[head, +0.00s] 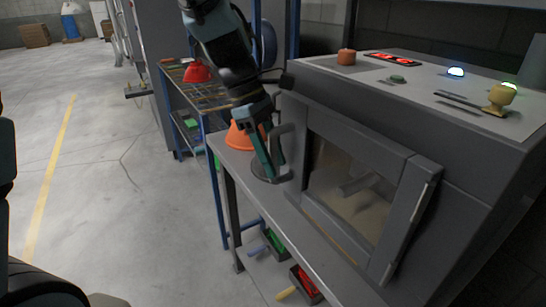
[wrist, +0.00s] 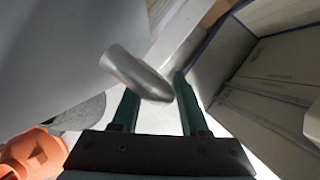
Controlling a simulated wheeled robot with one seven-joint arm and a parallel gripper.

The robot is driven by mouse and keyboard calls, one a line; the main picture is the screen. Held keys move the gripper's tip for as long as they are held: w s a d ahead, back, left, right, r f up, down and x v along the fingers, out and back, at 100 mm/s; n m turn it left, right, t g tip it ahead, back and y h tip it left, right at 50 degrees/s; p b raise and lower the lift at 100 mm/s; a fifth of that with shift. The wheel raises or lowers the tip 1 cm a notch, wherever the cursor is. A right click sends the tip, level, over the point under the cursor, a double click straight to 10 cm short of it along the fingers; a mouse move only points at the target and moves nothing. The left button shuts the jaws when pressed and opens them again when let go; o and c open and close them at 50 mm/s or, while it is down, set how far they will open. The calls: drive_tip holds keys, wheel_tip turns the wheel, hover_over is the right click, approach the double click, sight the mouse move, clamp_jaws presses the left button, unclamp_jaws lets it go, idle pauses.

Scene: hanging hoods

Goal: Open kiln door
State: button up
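The grey kiln (head: 455,190) fills the right of the head view. Its front has a dark-framed window or opening (head: 350,190) with a beige inside. A grey upright panel with a pale strip (head: 408,225) is at its right; I cannot tell whether the door is ajar. My gripper (head: 270,172) points down at the left of the kiln front, over the bench. In the wrist view my gripper (wrist: 160,100) has its two green fingers apart. A rounded metal bar (wrist: 138,75), perhaps the handle, reaches toward the gap between them; contact is unclear.
The narrow grey bench (head: 300,225) holds an orange cone-like object (head: 240,136) behind my gripper. A blue-framed rack with a red item (head: 197,72) stands farther back. Red and green bins (head: 305,283) sit below the bench. The floor at left is clear.

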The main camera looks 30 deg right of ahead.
clamp_jaws()
idle(1.2)
